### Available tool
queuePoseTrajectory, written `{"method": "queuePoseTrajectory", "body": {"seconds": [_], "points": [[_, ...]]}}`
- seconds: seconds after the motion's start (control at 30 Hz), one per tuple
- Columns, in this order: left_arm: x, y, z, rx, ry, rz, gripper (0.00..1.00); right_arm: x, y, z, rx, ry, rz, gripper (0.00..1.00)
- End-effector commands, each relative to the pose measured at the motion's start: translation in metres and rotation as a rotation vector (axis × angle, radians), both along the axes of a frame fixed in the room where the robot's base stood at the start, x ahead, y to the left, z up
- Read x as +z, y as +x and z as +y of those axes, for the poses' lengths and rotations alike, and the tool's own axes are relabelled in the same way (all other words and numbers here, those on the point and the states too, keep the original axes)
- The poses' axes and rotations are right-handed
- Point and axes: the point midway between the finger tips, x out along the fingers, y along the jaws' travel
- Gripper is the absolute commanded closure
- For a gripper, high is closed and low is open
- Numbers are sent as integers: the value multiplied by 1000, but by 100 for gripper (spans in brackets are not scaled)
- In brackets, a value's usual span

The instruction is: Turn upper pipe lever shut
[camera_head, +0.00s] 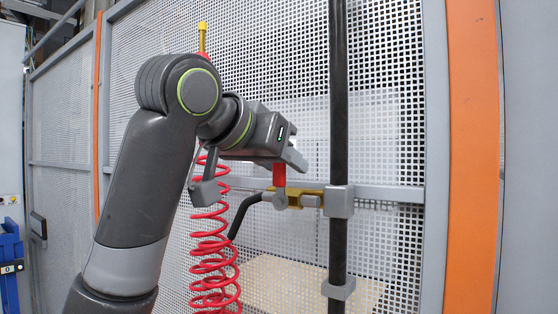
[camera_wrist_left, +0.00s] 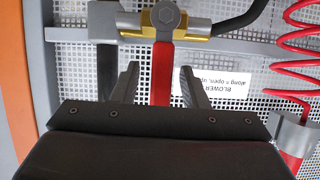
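The red lever (camera_head: 279,175) stands up from the brass valve (camera_head: 307,190), across the line of the valve body. In the left wrist view the red lever (camera_wrist_left: 161,72) runs from the valve's bolt (camera_wrist_left: 165,17) down between my fingers. My left gripper (camera_head: 288,156) is at the lever's upper end. In the wrist view its two fingers (camera_wrist_left: 158,78) are apart, one on each side of the lever, with a gap visible on both sides. The lever's free end is hidden behind the gripper body. My right gripper is not in view.
A dark vertical pipe (camera_head: 338,110) with grey clamps stands right of the valve. A red coiled hose (camera_head: 212,250) hangs left of it, and a black hose (camera_head: 241,212) bends down from it. A perforated panel (camera_head: 390,80) is behind. A partly hidden label (camera_wrist_left: 228,82) reads "BLOWER".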

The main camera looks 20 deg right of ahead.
Motion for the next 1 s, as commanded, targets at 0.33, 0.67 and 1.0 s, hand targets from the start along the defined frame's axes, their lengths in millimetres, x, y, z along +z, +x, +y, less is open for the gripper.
{"method": "queuePoseTrajectory", "body": {"seconds": [0.33,0.67,1.0], "points": [[15,-21,29,4,-2,-7,60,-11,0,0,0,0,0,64],[45,-69,89,3,-1,-7,60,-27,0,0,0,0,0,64],[65,-97,123,1,0,-2,60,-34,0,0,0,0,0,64]]}}
